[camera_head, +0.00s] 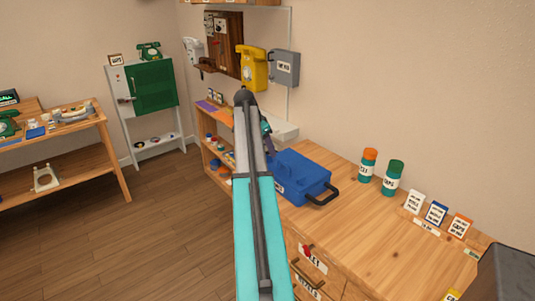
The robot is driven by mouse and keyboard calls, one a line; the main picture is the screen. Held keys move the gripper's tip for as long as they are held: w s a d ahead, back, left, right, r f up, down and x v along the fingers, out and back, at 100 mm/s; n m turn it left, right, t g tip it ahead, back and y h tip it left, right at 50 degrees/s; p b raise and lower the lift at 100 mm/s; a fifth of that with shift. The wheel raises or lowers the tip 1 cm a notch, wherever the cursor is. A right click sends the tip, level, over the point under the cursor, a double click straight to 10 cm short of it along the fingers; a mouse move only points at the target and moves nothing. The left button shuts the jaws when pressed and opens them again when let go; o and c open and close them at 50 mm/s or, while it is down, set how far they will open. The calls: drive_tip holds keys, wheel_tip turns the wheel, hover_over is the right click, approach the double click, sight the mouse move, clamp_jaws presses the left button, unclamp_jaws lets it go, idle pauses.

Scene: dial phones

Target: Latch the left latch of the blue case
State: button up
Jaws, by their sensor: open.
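The blue case (304,174) sits lid down on the wooden worktop, right of my arm. Its dark handle (322,197) sticks out at the front right, and a small pale label shows on its front face. My arm link crosses in front of the case's left end and hides part of it. I cannot make out either latch. My gripper (269,148) is small and partly hidden behind my arm link, just beyond the case's far left corner. It looks open, and I see nothing held. I cannot tell whether it touches the case.
A teal jar with an orange lid (368,166) and one with a green lid (393,178) stand right of the case. Label cards (437,212) stand farther right. A yellow phone (251,68) and a grey box (284,68) hang on the wall behind.

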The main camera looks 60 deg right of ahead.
drive_tip(key=b+v, duration=0.1)
drive_tip(key=v, duration=0.9)
drive_tip(key=shift+w, duration=0.15)
idle(0.4)
